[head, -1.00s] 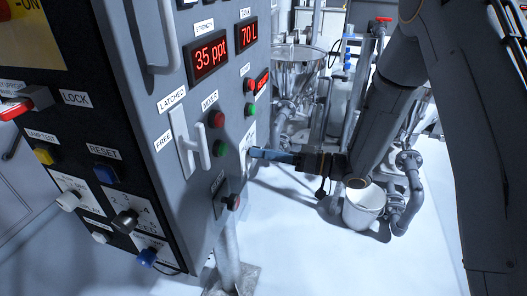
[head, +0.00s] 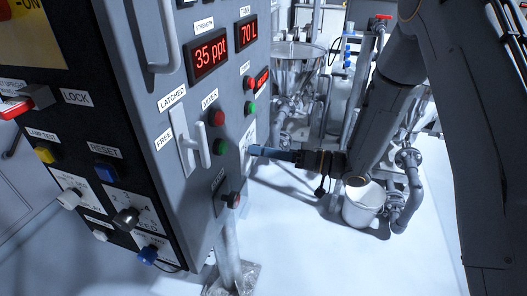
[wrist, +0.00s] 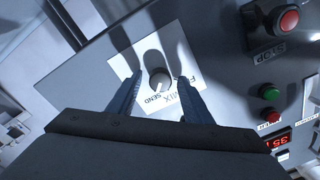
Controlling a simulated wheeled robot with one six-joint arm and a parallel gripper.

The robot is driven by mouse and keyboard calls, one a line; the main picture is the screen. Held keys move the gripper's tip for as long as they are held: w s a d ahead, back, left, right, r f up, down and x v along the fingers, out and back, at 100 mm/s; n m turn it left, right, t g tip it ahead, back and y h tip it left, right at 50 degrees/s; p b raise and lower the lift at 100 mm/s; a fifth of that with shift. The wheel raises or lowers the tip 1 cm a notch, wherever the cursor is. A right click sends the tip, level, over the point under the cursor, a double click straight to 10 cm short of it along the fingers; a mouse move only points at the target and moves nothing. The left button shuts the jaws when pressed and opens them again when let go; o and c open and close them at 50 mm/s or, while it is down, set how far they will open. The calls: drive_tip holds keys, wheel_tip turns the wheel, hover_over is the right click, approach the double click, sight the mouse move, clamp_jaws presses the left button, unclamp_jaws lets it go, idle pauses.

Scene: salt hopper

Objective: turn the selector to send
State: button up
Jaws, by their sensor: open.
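The selector (wrist: 159,80) is a round grey knob on a white label plate (wrist: 120,70) in the wrist view. SEND and MIX are printed by it, and a third word is partly covered by a finger. I cannot tell for sure which word the knob points at. My gripper (wrist: 159,77) is open, with one finger on each side of the knob and nothing visibly gripped. I cannot tell whether either finger touches it. In the head view my gripper (head: 262,151) reaches the panel's right edge, where the plate (head: 248,142) shows only in part and the knob is hidden.
A red stop button (wrist: 288,20) and a green button (wrist: 270,92) are on the same panel. In the head view, a latch handle (head: 193,145) stands out from the panel. A steel hopper (head: 297,65) and a white bucket (head: 362,205) stand behind.

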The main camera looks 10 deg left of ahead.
drive_tip(key=shift+d, duration=0.1)
drive_tip(key=d+b, duration=0.2)
drive_tip(key=d, duration=0.5)
drive_tip(key=shift+s+d, duration=0.2)
drive_tip(key=shift+d, duration=0.1)
drive_tip(key=shift+f, duration=0.1)
